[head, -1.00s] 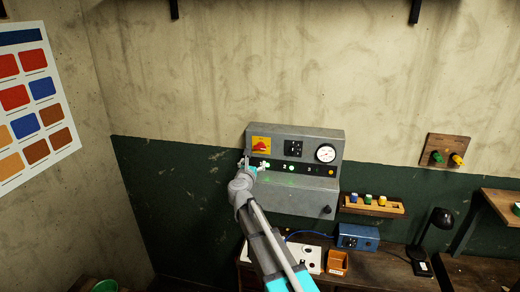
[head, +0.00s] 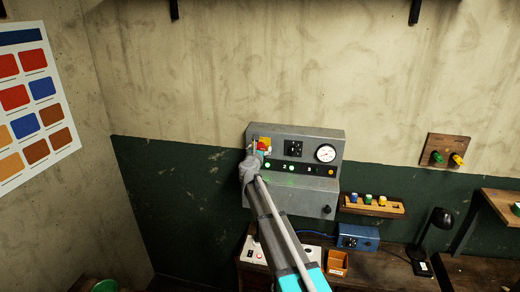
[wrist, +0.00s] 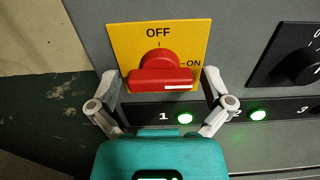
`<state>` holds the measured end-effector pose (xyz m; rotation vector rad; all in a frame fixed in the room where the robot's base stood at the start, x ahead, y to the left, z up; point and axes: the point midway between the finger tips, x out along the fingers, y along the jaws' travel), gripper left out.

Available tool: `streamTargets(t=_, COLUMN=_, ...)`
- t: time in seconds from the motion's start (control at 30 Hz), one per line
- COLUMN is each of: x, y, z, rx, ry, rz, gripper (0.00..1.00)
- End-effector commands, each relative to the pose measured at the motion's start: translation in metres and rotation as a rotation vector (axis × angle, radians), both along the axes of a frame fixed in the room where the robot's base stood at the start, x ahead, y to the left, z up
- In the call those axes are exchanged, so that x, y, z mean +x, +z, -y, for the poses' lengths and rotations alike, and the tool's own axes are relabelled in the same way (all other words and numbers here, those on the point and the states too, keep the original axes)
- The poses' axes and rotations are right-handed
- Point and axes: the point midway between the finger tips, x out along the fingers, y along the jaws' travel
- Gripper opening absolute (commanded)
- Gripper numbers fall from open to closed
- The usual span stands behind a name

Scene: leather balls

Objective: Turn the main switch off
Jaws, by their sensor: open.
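The main switch is a red rotary knob with a bar handle (wrist: 160,79) on a yellow plate (wrist: 126,39) marked OFF at the top and ON at the right. Its handle lies level, with the white mark at its right end, towards ON. My gripper (wrist: 160,76) is open, with one finger on each side of the handle; I cannot tell whether either finger touches it. In the head view my gripper (head: 257,146) is at the upper left of the grey panel (head: 320,198) and partly covers the switch.
Right of the switch are a black selector (wrist: 304,66) and a white gauge (head: 325,153). Green lamps (wrist: 258,114) glow in a row below.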

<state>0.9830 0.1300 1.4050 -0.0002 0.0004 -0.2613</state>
Motion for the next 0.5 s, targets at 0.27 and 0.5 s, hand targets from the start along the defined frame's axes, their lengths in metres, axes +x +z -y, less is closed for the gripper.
streamTargets(t=0.27, x=0.0006, y=0.0, z=0.0004, rx=0.0, ry=0.0, rz=0.0, gripper=1.0)
streamTargets(t=0.5, x=0.0005, y=0.0, z=0.0003, rx=0.0, ry=0.0, rz=0.0, gripper=0.59)
